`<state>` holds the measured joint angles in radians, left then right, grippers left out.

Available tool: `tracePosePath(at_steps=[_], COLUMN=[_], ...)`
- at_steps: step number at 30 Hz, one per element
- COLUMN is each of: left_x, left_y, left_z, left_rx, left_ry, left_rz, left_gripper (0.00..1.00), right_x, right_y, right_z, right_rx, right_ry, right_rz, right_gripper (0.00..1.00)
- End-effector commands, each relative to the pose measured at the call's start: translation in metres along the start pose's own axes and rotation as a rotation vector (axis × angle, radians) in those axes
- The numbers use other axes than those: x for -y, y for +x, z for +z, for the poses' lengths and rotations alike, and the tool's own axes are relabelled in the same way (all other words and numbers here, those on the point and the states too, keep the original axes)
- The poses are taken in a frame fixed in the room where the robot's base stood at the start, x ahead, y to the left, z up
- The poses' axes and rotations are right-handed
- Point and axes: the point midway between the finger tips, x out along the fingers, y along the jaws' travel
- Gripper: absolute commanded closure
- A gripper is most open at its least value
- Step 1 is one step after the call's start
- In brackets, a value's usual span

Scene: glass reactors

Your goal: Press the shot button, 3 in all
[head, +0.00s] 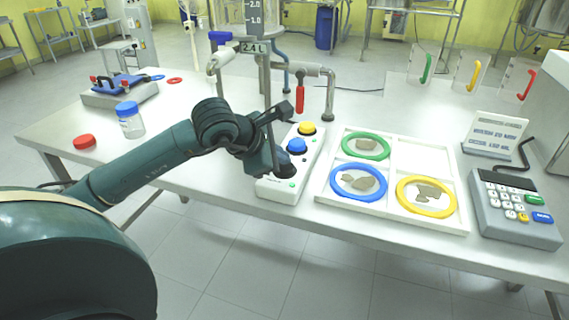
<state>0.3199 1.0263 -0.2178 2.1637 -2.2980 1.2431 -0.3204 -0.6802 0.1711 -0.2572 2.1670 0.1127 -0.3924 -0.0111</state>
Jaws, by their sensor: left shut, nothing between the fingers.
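A white button box (305,160) lies on the table in the middle of the head view. It carries a yellow button (307,128) at its far end and a blue button (296,146) nearer. A small green spot (292,184) shows near its front end. My left gripper (283,170) is shut and points down over the near part of the box, hiding part of its top. I cannot tell whether its tips touch the box. No button label is readable, so I cannot tell which is the shot button. My right gripper is out of view.
A white tray (393,207) with green, blue and yellow rings stands right of the box. A keypad device (515,209) is farther right. A blue-capped jar (130,122) stands left.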

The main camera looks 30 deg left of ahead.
Motion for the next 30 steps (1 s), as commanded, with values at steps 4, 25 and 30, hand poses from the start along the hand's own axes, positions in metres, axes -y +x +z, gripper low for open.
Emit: tracePosePath(at_steps=[4,25,30], left_x=[0.001,-0.008,-0.009], left_y=[0.001,-0.012,-0.012], left_z=[-0.001,0.008,0.009], left_rx=[-0.002,-0.002,-0.001], left_ry=[0.0,0.0,0.0], left_rz=[-0.002,-0.002,-0.001], left_gripper=[1.0,1.0,1.0], right_x=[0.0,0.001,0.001], right_y=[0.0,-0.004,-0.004], right_z=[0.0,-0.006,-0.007], right_rx=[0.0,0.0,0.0], right_ry=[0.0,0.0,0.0], right_rz=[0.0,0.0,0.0], right_gripper=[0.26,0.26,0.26])
